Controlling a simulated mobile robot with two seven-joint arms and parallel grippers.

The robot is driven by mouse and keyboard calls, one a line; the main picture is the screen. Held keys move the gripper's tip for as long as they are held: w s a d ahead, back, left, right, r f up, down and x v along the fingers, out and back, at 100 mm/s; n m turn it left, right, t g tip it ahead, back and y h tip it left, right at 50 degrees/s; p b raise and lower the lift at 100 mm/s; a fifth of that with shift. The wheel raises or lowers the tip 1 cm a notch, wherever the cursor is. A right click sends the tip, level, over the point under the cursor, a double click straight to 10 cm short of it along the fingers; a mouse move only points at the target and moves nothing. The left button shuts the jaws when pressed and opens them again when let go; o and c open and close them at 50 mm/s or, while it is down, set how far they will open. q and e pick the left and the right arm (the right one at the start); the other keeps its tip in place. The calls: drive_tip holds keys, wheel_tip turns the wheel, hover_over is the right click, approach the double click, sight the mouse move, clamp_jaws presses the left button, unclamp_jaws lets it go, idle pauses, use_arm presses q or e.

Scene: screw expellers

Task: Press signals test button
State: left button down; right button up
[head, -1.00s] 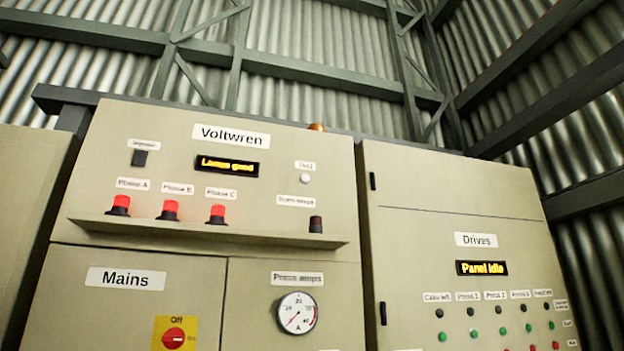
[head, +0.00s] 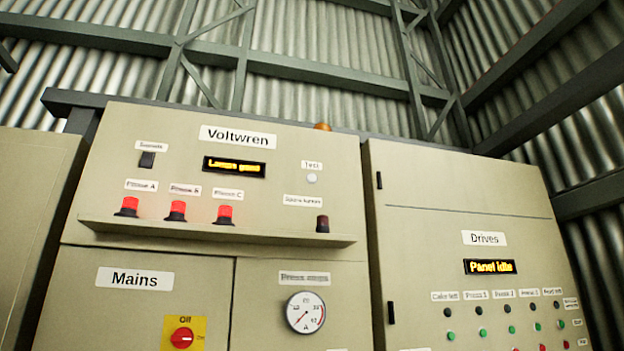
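In the head view, the Voltwren cabinet (head: 215,258) stands at the left and centre. A small round white button (head: 312,179) sits at its upper right under a label that seems to read "Test". A black switch (head: 147,160) is at the upper left under a blurred label, perhaps "Signals". An amber display (head: 234,167) seems to read "Lamps good". The lamps for Phase A (head: 127,207), Phase B (head: 176,211) and Phase C (head: 225,215) are lit red. A darker lamp (head: 322,224) is to their right. Neither gripper is in view.
A narrow ledge (head: 215,233) juts out below the lamps. At right, the Drives cabinet (head: 430,270) has a "Panel idle" display (head: 490,267) and several small buttons. Nothing stands before the white button.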

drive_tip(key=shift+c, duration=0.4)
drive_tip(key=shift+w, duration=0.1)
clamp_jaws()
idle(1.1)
